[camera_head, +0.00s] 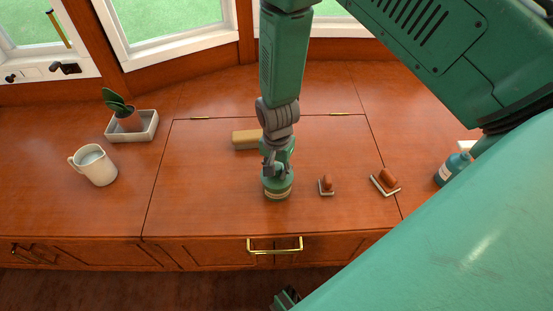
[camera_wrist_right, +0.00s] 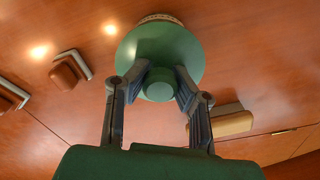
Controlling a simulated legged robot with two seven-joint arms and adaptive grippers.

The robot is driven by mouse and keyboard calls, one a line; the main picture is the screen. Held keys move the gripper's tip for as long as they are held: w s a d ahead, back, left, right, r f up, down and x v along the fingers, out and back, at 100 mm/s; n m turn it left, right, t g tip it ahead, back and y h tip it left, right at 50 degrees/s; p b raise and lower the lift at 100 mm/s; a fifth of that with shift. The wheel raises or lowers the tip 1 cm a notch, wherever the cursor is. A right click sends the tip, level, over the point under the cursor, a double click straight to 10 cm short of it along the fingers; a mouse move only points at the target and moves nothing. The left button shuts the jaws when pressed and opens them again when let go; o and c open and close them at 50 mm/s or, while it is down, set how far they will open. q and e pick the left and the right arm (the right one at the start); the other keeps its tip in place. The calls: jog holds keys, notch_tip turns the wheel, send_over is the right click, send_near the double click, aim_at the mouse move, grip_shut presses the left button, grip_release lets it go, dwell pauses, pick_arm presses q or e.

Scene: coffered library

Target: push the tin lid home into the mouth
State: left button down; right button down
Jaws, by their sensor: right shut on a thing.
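The green tin (camera_head: 277,194), with a pale patterned band, stands upright near the front edge of the wooden worktop. My right gripper (camera_head: 275,168) reaches down onto it from above. In the right wrist view, the green round lid (camera_wrist_right: 184,48) has a small knob (camera_wrist_right: 157,85) in its middle. My right gripper's two fingers (camera_wrist_right: 161,84) are shut on the knob. The lid hides the tin's mouth, and part of the banded side (camera_wrist_right: 161,18) shows past its edge. I cannot tell how deep the lid sits. My left gripper does not show.
A tan block (camera_head: 245,139) lies just behind the tin. Two brown-handled tools (camera_head: 327,184) (camera_head: 386,180) and a blue bottle (camera_head: 452,169) are to the right. A white jug (camera_head: 98,166) and a potted plant in a tray (camera_head: 147,126) are at left. The worktop between is clear.

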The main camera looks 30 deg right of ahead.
aim_at(277, 167)
jog(key=c, duration=1.3)
grip_release()
jog(key=shift+f, duration=0.1)
notch_tip(277, 167, up, 12)
jog(key=shift+f, duration=0.1)
